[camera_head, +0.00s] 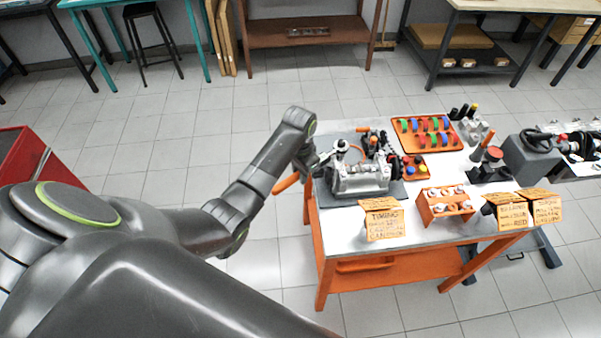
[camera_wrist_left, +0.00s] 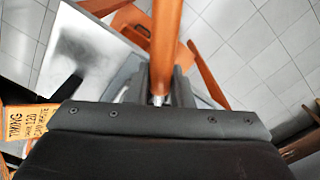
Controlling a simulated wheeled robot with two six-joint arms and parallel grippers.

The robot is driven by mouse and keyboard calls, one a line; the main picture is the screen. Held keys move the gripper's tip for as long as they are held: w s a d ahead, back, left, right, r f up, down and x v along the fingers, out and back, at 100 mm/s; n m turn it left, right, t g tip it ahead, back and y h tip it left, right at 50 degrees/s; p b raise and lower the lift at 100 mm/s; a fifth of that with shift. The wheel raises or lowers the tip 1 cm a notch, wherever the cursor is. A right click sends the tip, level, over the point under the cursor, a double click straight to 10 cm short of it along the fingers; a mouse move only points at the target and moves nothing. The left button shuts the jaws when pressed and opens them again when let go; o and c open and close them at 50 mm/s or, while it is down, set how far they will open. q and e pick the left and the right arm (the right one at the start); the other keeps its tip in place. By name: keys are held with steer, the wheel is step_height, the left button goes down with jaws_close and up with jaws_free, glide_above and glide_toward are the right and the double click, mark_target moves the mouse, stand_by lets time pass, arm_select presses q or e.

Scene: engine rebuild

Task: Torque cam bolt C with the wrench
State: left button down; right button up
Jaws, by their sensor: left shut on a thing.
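The engine (camera_head: 360,179) is a grey block on a dark mat at the table's left side. My left gripper (camera_head: 310,168) is at the table's left edge, beside the engine. It is shut on an orange-handled tool, likely the wrench (camera_head: 287,182), whose handle sticks out left past the table edge. In the left wrist view the orange handle (camera_wrist_left: 166,45) rises from between the dark jaws (camera_wrist_left: 160,88). The tool's working end is hidden, and I cannot tell whether it touches the engine. Cam bolt C cannot be made out. My right gripper is not in view.
On the white-topped orange table (camera_head: 330,240) are a timing sign (camera_head: 382,222), an orange holder (camera_head: 432,211), an orange tray of coloured parts (camera_head: 402,142) and more signs (camera_head: 540,210). A red cabinet (camera_head: 20,165) stands at far left. The floor left of the table is clear.

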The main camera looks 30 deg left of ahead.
arm_select(q)
steer(key=shift+w+a+m, duration=0.3)
steer(key=shift+a+m, duration=0.3)
steer(key=shift+a, duration=0.15)
stand_by(1.5)
steer(key=shift+s+d+n, duration=0.2)
steer(key=shift+d+n, duration=0.15)
steer(key=shift+d, duration=0.15)
steer(key=shift+s+d+n, duration=0.2)
steer(key=shift+d+n, duration=0.15)
steer(key=shift+d, duration=0.1)
stand_by(1.6)
